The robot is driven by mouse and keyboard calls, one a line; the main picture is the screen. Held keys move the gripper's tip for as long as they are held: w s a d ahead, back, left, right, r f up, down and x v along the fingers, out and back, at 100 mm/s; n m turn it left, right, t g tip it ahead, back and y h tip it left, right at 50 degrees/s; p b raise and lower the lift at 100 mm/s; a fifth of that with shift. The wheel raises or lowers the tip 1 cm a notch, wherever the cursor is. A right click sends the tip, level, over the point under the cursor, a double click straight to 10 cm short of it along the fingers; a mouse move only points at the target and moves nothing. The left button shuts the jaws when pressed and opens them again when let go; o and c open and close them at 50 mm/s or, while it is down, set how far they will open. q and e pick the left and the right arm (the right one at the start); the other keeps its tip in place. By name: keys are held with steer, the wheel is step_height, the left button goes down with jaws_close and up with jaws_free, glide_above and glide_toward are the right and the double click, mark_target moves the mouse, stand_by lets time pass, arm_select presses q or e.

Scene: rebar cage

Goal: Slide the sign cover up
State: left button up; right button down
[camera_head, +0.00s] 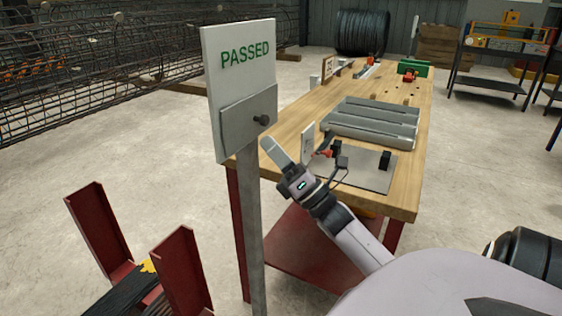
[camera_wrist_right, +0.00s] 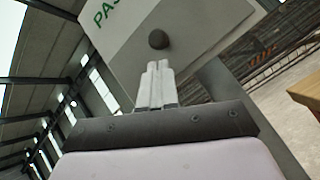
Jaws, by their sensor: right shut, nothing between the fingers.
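The white sign (camera_head: 238,55) reads "PASSED" in green and stands on a grey post (camera_head: 250,220). The grey sign cover (camera_head: 240,120) lies over the sign's lower part, leaving the word visible. A dark round knob (camera_head: 261,119) sticks out of the cover. My right gripper (camera_head: 268,143) is shut and empty, its fingertips just below the knob. In the right wrist view the shut fingers (camera_wrist_right: 158,66) point at the knob (camera_wrist_right: 158,40), with a small gap in the picture; I cannot tell whether they touch. My left gripper is not in view.
A wooden workbench (camera_head: 400,185) stands behind the right gripper, with a grey ribbed block (camera_head: 370,122) and a metal plate (camera_head: 372,176) on it. Red steel uprights (camera_head: 97,230) stand at the lower left. A rebar cage (camera_head: 120,60) lies at the back left. Open floor lies between.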

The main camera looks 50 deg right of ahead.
steer(key=shift+w+d+r, duration=0.25)
steer(key=shift+d+r, duration=0.05)
steer(key=shift+r, duration=0.35)
steer(key=shift+r, duration=0.1)
step_height(320, 180, up, 13)
steer(key=p, duration=0.8)
